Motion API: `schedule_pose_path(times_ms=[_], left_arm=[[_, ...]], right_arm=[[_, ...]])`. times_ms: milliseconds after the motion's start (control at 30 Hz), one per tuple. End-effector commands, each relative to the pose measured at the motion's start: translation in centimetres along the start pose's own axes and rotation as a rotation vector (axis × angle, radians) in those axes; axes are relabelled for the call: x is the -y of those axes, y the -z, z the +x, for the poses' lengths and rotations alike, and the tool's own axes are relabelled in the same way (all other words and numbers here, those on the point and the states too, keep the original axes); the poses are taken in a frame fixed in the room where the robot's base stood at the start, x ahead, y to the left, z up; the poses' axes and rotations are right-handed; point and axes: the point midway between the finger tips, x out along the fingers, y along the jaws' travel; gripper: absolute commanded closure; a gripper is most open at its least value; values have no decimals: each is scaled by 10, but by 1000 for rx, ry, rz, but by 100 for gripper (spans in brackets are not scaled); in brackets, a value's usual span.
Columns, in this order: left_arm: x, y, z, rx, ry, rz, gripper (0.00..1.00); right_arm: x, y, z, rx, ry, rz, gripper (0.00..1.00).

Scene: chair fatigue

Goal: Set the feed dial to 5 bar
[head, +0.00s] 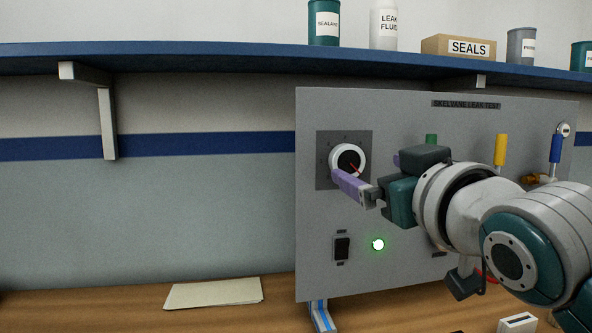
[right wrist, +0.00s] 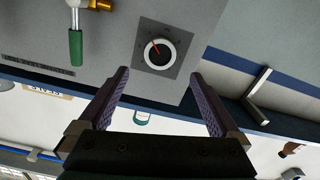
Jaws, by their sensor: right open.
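The feed dial (head: 348,160) is a round black knob with a white rim and a red pointer, on a dark square plate on the grey test panel (head: 400,270). It also shows in the right wrist view (right wrist: 158,51), ahead of the fingers. My right gripper (right wrist: 160,90) is open and empty, its purple fingers spread wide with the dial beyond and between their tips. In the head view the right gripper (head: 345,183) has a finger overlapping the dial's lower rim; I cannot tell contact. The scale marks are too small to read. My left gripper is not in view.
A green lamp (head: 378,244) glows below the dial beside a black switch (head: 342,248). Yellow (head: 500,150) and blue (head: 556,148) handles stand at the panel's right; a green handle (right wrist: 75,48) is near the dial. A blue shelf (head: 200,59) overhangs. Paper (head: 213,293) lies on the bench.

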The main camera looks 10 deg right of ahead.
Motion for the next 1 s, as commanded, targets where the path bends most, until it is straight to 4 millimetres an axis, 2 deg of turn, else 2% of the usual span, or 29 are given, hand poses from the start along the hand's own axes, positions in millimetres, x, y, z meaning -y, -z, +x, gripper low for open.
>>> schedule_pose_path(times_ms=[200, 433, 600, 900, 1000], left_arm=[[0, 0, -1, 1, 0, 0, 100], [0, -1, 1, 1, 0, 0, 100], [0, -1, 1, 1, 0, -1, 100], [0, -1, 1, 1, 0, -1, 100], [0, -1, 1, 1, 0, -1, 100]], right_arm=[[0, 1, 39, 1, 0, 1, 1], [0, 0, 68, 2, 0, 0, 1], [0, 0, 77, 2, 1, 1, 1], [0, 0, 78, 2, 1, 1, 1], [0, 0, 78, 2, 1, 1, 11]])
